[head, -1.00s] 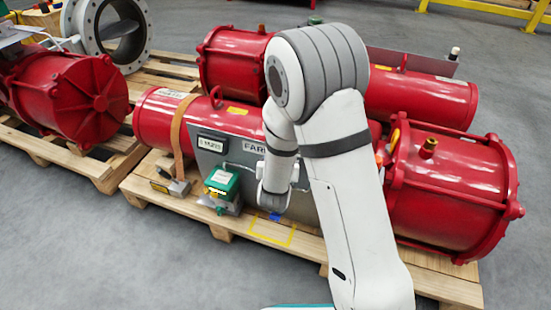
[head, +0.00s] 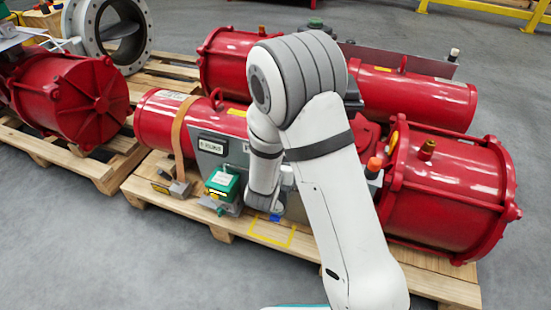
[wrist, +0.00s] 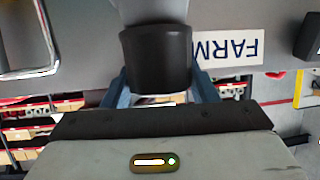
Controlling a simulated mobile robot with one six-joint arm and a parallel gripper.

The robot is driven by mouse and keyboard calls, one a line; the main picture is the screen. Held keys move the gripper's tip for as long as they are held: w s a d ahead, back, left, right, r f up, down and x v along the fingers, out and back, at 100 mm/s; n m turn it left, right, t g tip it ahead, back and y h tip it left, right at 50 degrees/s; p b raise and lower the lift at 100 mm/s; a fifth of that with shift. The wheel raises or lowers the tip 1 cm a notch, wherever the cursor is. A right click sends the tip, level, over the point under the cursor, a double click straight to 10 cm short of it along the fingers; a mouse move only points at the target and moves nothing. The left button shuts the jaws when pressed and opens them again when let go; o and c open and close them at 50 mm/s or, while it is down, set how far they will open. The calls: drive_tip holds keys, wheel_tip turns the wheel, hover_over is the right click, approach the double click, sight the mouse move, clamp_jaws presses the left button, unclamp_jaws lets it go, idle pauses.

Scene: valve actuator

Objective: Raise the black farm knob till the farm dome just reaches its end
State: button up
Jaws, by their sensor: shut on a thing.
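The black knob (wrist: 157,58) shows in the wrist view, in front of the grey panel (wrist: 85,45) and beside the FARM label (wrist: 228,47), which reads upside down. My gripper (wrist: 160,80) has its blue fingers on both sides of the knob and is shut on it. In the head view my own arm hides the knob, the gripper and the label. An orange dome-like cap (head: 374,164) shows right of my arm, near the panel's right end. I cannot tell from the picture if it is the farm dome or how far it has travelled.
A green box (head: 222,184) stands on the wooden pallet (head: 150,193) left of my forearm. Red cylinders, such as the large one at right (head: 450,190), surround the panel. A dark block (wrist: 312,38) juts out at the wrist view's right edge. Grey floor (head: 110,260) in front is clear.

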drive_tip(key=shift+a, duration=0.15)
drive_tip(key=o, duration=0.7)
drive_tip(key=p+v, duration=0.2)
drive_tip(key=v, duration=0.5)
drive_tip(key=shift+s, duration=0.35)
